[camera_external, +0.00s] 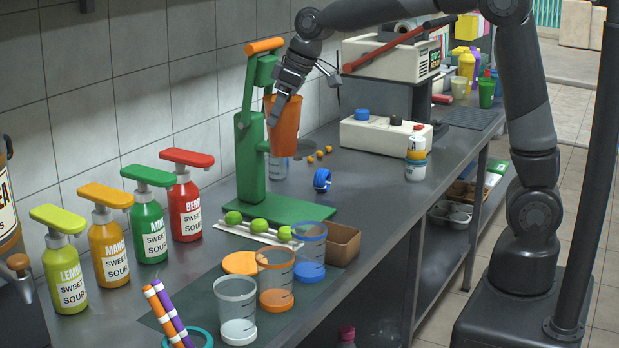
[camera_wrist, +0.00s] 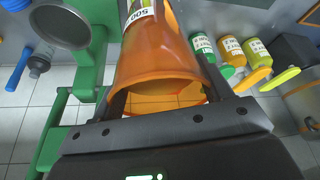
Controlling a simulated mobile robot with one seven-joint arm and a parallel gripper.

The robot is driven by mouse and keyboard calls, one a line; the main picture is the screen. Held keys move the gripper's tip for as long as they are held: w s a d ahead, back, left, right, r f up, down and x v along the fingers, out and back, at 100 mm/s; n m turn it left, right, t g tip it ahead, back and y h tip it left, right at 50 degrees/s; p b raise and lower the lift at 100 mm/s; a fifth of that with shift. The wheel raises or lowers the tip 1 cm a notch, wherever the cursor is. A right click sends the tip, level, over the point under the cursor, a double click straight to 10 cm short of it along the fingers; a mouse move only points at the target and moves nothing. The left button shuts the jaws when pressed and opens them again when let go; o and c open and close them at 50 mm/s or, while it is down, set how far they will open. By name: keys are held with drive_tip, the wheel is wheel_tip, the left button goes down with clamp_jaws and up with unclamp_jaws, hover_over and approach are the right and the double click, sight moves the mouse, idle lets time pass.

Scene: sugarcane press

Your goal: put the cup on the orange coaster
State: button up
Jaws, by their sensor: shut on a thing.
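My gripper (camera_external: 287,92) is shut on an orange cup (camera_external: 284,127) and holds it above the counter, beside the green press. In the wrist view the cup (camera_wrist: 155,55) sits between my two fingers, its wide open rim towards the camera. A flat orange disc that looks like the orange coaster (camera_external: 241,262) lies bare at the back of the dark mat (camera_external: 200,302), well in front of the held cup. Three see-through cups stand near it: a white-based one (camera_external: 237,308), an orange-based one (camera_external: 275,280) and a blue-based one (camera_external: 310,250).
The green press (camera_external: 250,170) stands close to the held cup. Several green limes (camera_external: 258,226) lie on a white rack in front of it. Pump bottles (camera_external: 148,222) line the wall. A brown tray (camera_external: 343,243) and a blue band (camera_external: 322,180) are to the right.

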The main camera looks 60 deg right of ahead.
sight(277, 154)
drive_tip(key=shift+a, duration=0.7)
drive_tip(key=shift+a+f, duration=0.15)
drive_tip(key=shift+a, duration=0.05)
wheel_tip(277, 154, down, 10)
drive_tip(key=shift+f, duration=0.25)
drive_tip(key=w+a+f, duration=0.2)
drive_tip(key=a+f, duration=0.9)
drive_tip(key=shift+w+a, duration=0.15)
drive_tip(key=shift+w, duration=0.15)
drive_tip(key=shift+f, duration=0.25)
drive_tip(key=o, duration=1.2)
